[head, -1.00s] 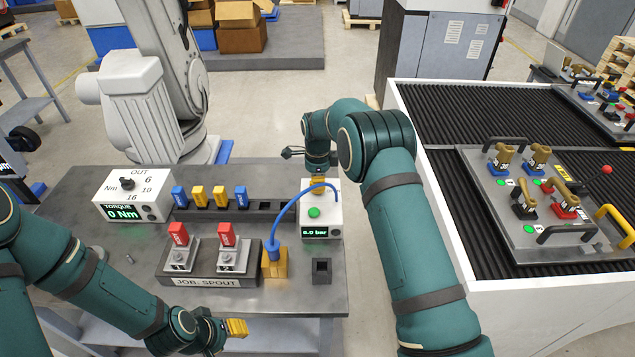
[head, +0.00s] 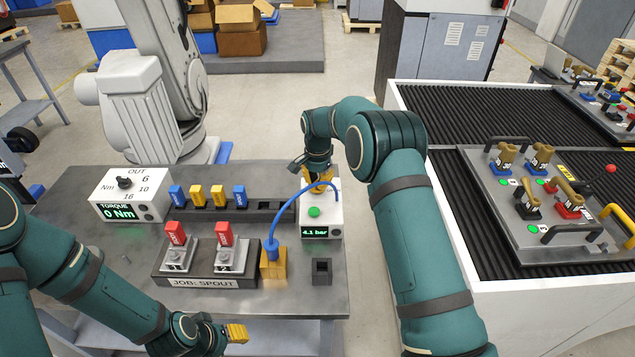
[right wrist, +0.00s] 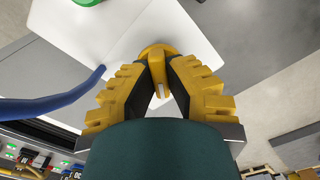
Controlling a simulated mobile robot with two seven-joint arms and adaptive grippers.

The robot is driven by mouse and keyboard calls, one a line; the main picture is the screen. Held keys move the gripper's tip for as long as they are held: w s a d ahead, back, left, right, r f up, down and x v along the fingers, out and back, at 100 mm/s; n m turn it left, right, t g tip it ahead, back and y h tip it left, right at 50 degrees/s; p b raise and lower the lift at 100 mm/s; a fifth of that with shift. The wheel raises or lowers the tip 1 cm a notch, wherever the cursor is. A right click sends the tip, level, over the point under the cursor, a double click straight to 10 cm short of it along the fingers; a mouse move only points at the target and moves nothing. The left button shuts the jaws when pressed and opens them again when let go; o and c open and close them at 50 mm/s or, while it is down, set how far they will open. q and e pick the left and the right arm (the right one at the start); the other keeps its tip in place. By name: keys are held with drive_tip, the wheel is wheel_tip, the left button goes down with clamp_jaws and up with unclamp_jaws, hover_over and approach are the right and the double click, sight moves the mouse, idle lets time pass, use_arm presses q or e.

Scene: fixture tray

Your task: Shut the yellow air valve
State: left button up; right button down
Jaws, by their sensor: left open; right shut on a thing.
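The yellow air valve (right wrist: 157,54) sits on top of the white air box (head: 334,216), and its handle lies between the fingers of my right gripper (right wrist: 158,74). In the head view the right gripper (head: 319,180) is at the top back of the box and covers most of the valve. The right gripper is shut on the valve handle. The box display (head: 314,232) reads 4.1 bar. My left gripper (head: 234,334) is open and empty at the table's front edge, away from the valve.
A blue hose (head: 279,216) runs from the box to a yellow block (head: 274,269). Two red-handled clamps (head: 175,250) stand on the JOB: SPOUT fixture (head: 213,283). A torque box (head: 130,194) is at the left. A tray (head: 532,240) lies on the conveyor at the right.

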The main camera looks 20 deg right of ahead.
sight(318, 181)
drive_tip(key=n, duration=0.7)
drive_tip(key=shift+f, duration=0.15)
idle(0.4)
drive_tip(key=c, duration=1)
unclamp_jaws()
wheel_tip(318, 181, up, 12)
drive_tip(key=shift+r, duration=0.1)
drive_tip(key=shift+s, duration=0.1)
